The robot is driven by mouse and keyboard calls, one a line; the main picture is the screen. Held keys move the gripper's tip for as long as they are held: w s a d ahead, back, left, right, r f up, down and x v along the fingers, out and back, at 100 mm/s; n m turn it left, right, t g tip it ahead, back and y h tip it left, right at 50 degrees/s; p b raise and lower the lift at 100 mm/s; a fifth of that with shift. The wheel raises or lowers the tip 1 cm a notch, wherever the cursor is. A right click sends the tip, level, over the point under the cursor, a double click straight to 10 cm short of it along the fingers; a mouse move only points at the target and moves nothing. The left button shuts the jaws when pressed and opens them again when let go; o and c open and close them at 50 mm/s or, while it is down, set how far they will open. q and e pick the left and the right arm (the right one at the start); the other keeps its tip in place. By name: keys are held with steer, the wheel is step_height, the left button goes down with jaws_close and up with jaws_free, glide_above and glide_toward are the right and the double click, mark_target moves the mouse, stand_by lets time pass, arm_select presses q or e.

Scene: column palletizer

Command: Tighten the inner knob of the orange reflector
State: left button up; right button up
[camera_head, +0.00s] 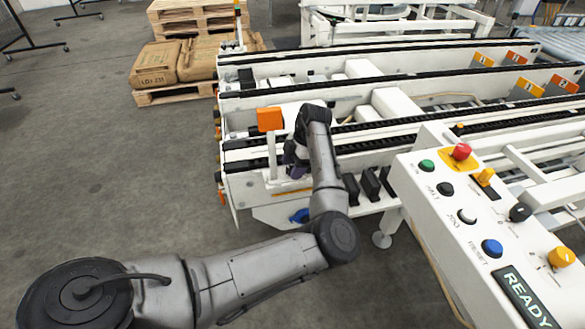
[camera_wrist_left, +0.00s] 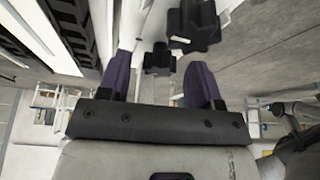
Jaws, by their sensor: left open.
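The orange reflector (camera_head: 269,119) stands on a white post at the near end of the conveyor frame. My left gripper (camera_head: 296,160) is just right of the post in the head view, partly hidden by my own wrist. In the left wrist view its two purple fingers (camera_wrist_left: 159,68) are spread apart. A small black knob (camera_wrist_left: 158,58) shows between the fingertips, with no clear contact. A larger black knob (camera_wrist_left: 194,25) is above and right of it, outside the fingers. I cannot tell which is the inner knob. My right gripper is not in view.
A control panel (camera_head: 490,225) with coloured buttons and a READY display stands at the right. The conveyor rails (camera_head: 400,80) run behind my left gripper. Brown sacks (camera_head: 155,65) lie on a pallet at the back left.

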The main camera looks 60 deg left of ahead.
arm_select(q)
steer(key=shift+c, duration=0.4)
steer(key=c, duration=0.9)
steer(key=shift+o, duration=0.2)
steer(key=shift+r+p, duration=0.15)
steer(key=shift+p, duration=0.25)
steer(key=m+y+p, duration=0.1)
steer(key=m+p, duration=0.1)
steer(key=p, duration=0.3)
steer(key=m+t+y+p, duration=0.1)
steer(key=m+p, duration=0.2)
steer(key=p, duration=0.3)
steer(key=m+p, duration=0.3)
steer(key=p, duration=0.3)
steer(key=shift+s+d+r+y, duration=0.15)
steer(key=shift+r+y, duration=0.05)
steer(key=shift+y, duration=0.2)
steer(key=shift+f+m+t+p, duration=0.1)
steer(key=shift+m+t+p, duration=0.3)
steer(key=shift+p, duration=0.45)
steer(key=shift+f+m+p, duration=0.1)
steer(key=shift+m+p, duration=0.2)
steer(key=shift+p, duration=0.1)
steer(key=o, duration=0.9)
steer(key=shift+f, duration=0.1)
